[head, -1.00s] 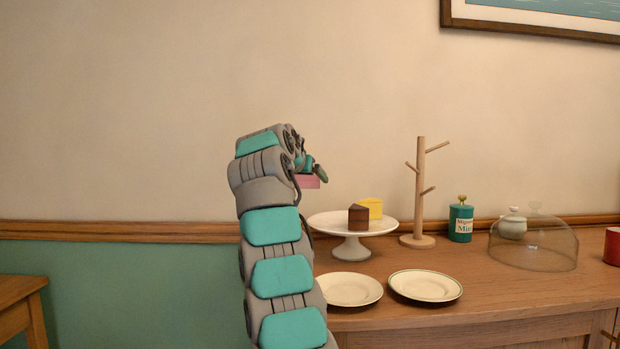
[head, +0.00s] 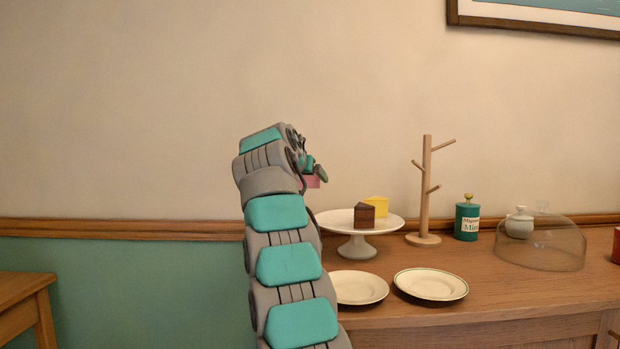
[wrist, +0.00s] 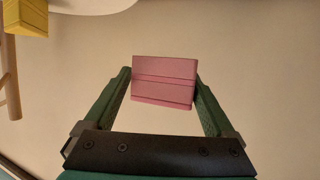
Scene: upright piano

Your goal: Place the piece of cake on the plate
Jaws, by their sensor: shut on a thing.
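My gripper (head: 314,172) is shut on a pink piece of cake (head: 313,182), raised in the air left of and above the cake stand. The wrist view shows the pink cake (wrist: 164,81) between the two green fingers. In the head view my arm and fingers hide part of it. Two pale plates lie on the wooden sideboard: a left plate (head: 358,288), partly hidden by my arm, and a right plate (head: 431,284). Both look empty where visible. A brown piece (head: 365,215) and a yellow piece of cake (head: 376,204) stand on the white cake stand (head: 335,221).
Behind the plates on the sideboard (head: 500,287) stand a wooden mug tree (head: 426,190), a green tin (head: 467,220), a lidded white pot (head: 519,223) and a clear glass dome (head: 555,246). A red object (head: 617,245) is at the right edge. The front right top is clear.

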